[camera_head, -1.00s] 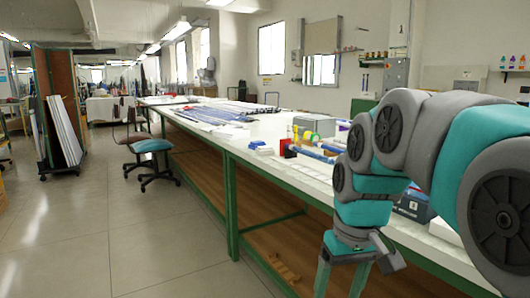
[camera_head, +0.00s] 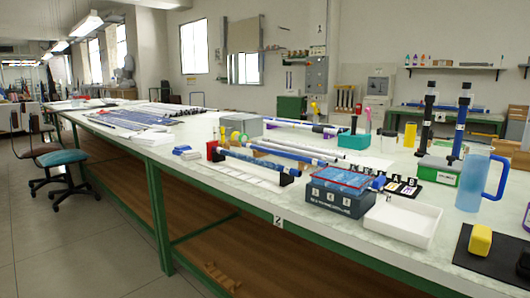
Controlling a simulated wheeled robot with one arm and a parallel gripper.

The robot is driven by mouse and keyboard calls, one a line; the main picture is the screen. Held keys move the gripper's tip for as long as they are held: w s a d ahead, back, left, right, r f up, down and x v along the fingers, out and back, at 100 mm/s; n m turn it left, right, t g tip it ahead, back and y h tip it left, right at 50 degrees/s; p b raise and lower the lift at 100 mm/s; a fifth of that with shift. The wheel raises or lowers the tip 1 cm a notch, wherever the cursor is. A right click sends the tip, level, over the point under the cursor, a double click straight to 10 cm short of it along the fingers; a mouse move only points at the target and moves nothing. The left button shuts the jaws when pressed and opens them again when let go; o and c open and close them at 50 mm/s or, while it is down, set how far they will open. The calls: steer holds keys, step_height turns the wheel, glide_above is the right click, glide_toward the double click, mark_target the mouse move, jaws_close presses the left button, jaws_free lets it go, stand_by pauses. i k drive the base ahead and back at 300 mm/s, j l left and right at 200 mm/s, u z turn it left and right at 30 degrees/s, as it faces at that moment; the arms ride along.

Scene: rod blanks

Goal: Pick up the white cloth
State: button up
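I cannot pick out a white cloth for sure. A white stack (camera_head: 138,140) lies near the bench's left edge and looks like flat sheets or folded material. A small blue-and-white item (camera_head: 186,153) lies near the front edge. My gripper is not in view.
A blue case (camera_head: 340,195), a white tray (camera_head: 398,235), a blue jug (camera_head: 476,182) and a black mat (camera_head: 478,262) with a yellow block (camera_head: 480,240) crowd the bench's right. A teal chair (camera_head: 62,157) stands left. The floor (camera_head: 85,240) in front is clear.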

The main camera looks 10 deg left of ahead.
mark_target(191, 155)
steer(key=i+j+z, duration=0.1)
steer(key=j+z, duration=0.75)
steer(key=j, duration=0.15)
steer(key=j+z, duration=0.4)
steer(key=k+j, duration=0.05)
steer(key=j, duration=0.05)
